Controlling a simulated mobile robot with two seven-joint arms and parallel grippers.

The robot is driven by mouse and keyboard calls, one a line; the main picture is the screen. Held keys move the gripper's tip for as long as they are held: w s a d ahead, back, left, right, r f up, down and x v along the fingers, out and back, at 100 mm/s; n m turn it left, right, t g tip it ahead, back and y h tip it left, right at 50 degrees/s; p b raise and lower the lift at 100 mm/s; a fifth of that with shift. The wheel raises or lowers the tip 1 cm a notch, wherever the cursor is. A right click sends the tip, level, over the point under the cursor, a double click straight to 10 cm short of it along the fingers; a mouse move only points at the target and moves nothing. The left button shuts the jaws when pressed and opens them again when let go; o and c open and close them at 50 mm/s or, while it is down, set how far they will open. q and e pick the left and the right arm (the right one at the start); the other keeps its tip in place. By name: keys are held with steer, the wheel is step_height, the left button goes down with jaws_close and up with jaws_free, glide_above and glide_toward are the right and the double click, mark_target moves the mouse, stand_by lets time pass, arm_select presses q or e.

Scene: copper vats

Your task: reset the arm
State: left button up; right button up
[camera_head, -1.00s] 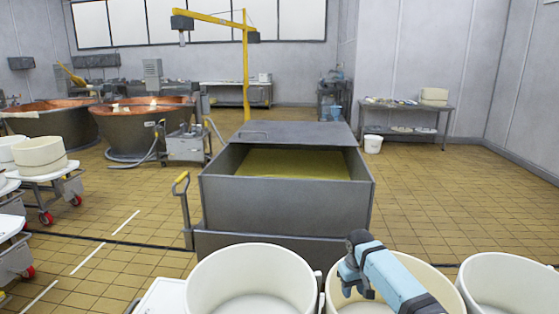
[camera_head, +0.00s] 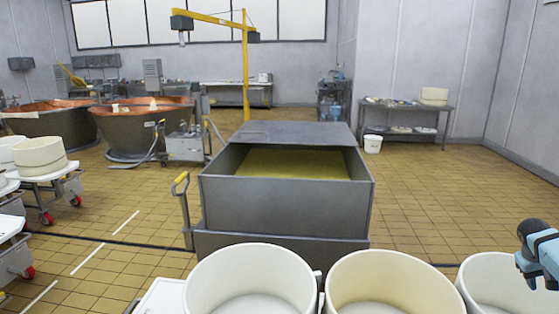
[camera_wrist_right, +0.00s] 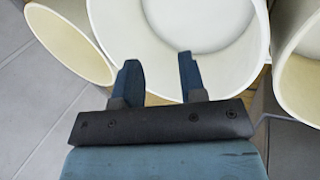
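My right arm (camera_head: 540,255) is at the right edge of the head view, above the rightmost white tub (camera_head: 488,282). In the wrist view my right gripper (camera_wrist_right: 160,72) has its two blue-grey fingers apart with nothing between them. Beyond the fingers is the inside of a round white tub (camera_wrist_right: 200,15). I cannot tell from the pictures how far the fingertips are from it. My left gripper is not in view.
Two more white tubs (camera_head: 250,282) (camera_head: 388,284) stand along the front. Behind them is a grey metal vat (camera_head: 285,208) holding yellowish liquid. A yellow-topped handle (camera_head: 184,205) rises at its left. White tubs on trolleys (camera_head: 40,156) are at the left. Tiled floor is open at right.

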steer(key=s+d+r+m+h, duration=0.1)
steer(key=s+d+r, duration=0.2)
steer(key=d, duration=0.3)
steer(key=s+d+r+m, duration=0.1)
steer(key=s+d+r, duration=0.25)
steer(key=d, duration=0.25)
steer(key=s+a+f+n+t+h, duration=0.1)
steer(key=s+a+f+n+t, duration=0.2)
steer(key=a+f, duration=0.55)
steer(key=s+a+f+n+t, duration=0.25)
steer(key=a+f+n, duration=0.3)
steer(key=f, duration=0.55)
steer(key=s+a+f+n+t+y, duration=0.2)
steer(key=s+a+f+n, duration=0.1)
steer(key=s+a, duration=0.4)
steer(key=s+a+f+n+t+y, duration=0.25)
steer(key=s+a, duration=0.25)
steer(key=a, duration=0.5)
steer(key=s+a+n+y, duration=0.2)
steer(key=s+a+y, duration=0.3)
steer(key=s+a, duration=0.5)
steer(key=a+m+t, duration=0.2)
steer(key=a+m, duration=0.6)
steer(key=a, duration=1.5)
step_height(320, 180, up, 7)
steer(key=p, duration=0.8)
